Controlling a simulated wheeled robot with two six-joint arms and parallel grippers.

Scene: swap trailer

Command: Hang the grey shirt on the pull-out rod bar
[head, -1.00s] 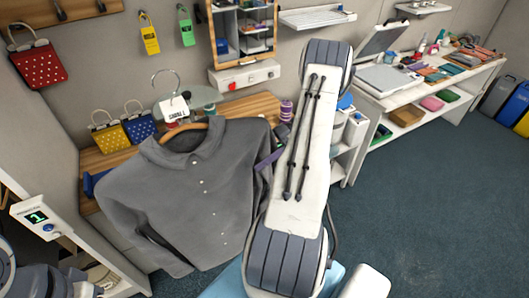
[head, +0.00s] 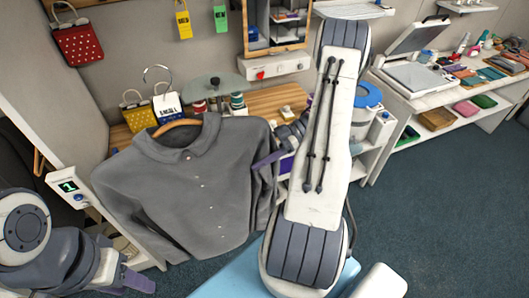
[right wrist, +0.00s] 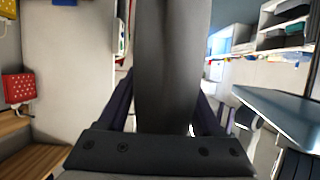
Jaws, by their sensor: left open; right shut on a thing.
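The grey shirt (head: 195,190) hangs upright on a wooden hanger (head: 178,125) with a metal hook (head: 157,78), in front of the wooden counter. My right gripper (head: 268,160) is shut at the shirt's right side, by the sleeve. In the right wrist view, grey cloth (right wrist: 172,65) fills the space between the fingers. My left gripper (head: 135,284) is open and empty at the lower left, below and left of the shirt. I cannot make out the pull-out rod bar; the left cabinet's inside is mostly hidden.
A white cabinet with a green display (head: 68,187) stands left of the shirt. The wooden counter (head: 262,100) behind holds small bags and jars. A white shelf unit (head: 415,105) is at the right. Blue floor (head: 440,210) is clear at the right.

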